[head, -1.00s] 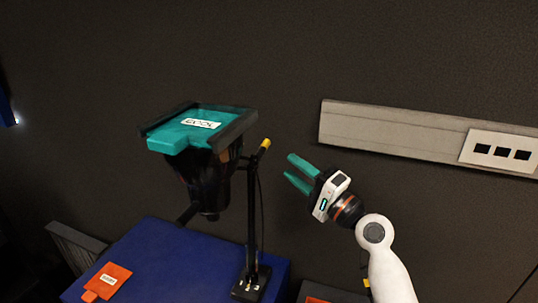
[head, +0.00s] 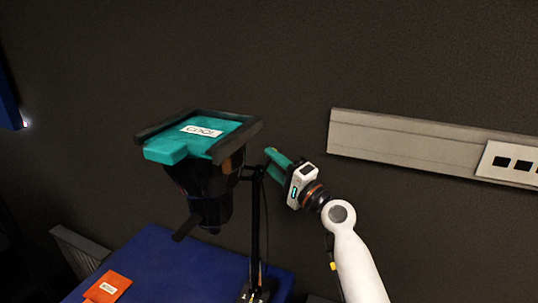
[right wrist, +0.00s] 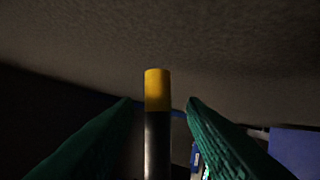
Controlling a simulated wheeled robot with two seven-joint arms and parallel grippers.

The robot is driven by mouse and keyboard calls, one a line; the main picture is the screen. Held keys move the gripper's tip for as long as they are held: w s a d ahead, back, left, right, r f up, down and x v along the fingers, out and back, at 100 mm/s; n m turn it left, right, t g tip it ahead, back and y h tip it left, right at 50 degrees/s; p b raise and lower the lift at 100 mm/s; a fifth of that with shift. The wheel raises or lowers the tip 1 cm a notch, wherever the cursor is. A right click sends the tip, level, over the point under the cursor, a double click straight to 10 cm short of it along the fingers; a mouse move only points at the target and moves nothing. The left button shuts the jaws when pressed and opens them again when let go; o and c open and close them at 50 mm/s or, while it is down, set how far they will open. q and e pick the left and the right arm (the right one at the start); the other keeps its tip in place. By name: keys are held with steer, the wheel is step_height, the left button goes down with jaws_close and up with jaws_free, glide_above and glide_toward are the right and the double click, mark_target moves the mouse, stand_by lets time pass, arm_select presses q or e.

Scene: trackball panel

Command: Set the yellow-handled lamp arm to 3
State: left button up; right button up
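The lamp's yellow handle (right wrist: 157,90) sits at the end of a dark bar (right wrist: 157,140) in the right wrist view. My right gripper (right wrist: 158,103) is open, with one green finger on each side of the bar and gaps visible on both sides. In the head view the right gripper (head: 275,163) is at the top of the thin black lamp post (head: 255,225), its fingers covering most of the handle. The post's base (head: 257,292) is partly cut off at the bottom edge. No number scale is readable. My left gripper is not in view.
A dark body with a teal, labelled top (head: 195,140) hangs just left of the post. Below is a blue surface (head: 160,265) with an orange labelled card (head: 108,287). A grey wall rail (head: 400,138) with a socket plate (head: 508,163) is at the right.

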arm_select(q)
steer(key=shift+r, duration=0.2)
arm_select(e)
steer(key=shift+x, duration=0.9)
steer(key=shift+c, duration=0.2)
steer(key=shift+s, duration=0.1)
jaws_close()
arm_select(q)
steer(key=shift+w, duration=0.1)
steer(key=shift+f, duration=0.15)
